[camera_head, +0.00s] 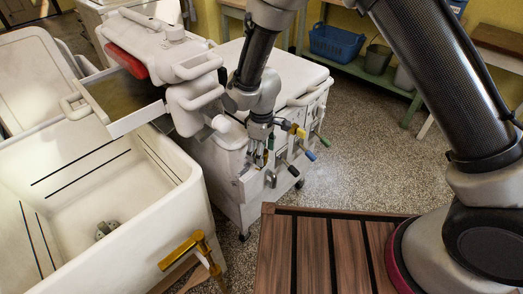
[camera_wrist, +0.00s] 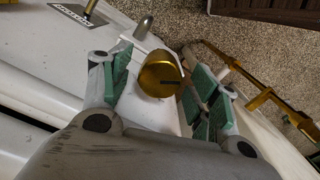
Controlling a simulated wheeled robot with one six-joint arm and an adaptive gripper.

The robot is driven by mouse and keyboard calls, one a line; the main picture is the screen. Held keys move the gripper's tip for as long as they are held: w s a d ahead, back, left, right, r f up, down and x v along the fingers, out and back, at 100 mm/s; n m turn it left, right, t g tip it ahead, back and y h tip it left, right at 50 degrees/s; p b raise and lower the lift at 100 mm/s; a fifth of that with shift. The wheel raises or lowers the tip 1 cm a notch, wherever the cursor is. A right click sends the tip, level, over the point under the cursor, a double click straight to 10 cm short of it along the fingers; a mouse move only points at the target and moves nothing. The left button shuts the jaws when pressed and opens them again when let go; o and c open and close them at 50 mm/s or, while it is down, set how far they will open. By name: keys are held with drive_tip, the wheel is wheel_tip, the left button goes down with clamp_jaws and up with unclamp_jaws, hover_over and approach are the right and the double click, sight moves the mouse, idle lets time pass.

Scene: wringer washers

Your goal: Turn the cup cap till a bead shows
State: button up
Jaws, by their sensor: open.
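A round brass cup cap (camera_wrist: 158,72) shows in the wrist view, on the pale washer's edge. A short dark slot or mark (camera_wrist: 170,82) shows on its face; I cannot make out a bead. My gripper (camera_wrist: 162,82) is open, with one green-padded finger to the left of the cap and the other to the right. I cannot tell whether either pad touches it. In the head view my gripper (camera_head: 263,158) points down beside the front panel of the white washer (camera_head: 225,190). The cap is not clear there, hidden or too small.
Levers with coloured grips, one blue (camera_head: 309,154), stick out close to my gripper's right. A brass lever (camera_head: 185,250) is on the white tub (camera_head: 190,215). Speckled floor (camera_head: 380,160) lies open to the right.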

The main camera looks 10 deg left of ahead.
drive_tip(key=c, duration=1)
drive_tip(key=shift+m, duration=0.3)
drive_tip(key=m, duration=0.5)
drive_tip(key=shift+m, duration=0.3)
drive_tip(key=m, duration=0.6)
drive_tip(key=o, duration=1)
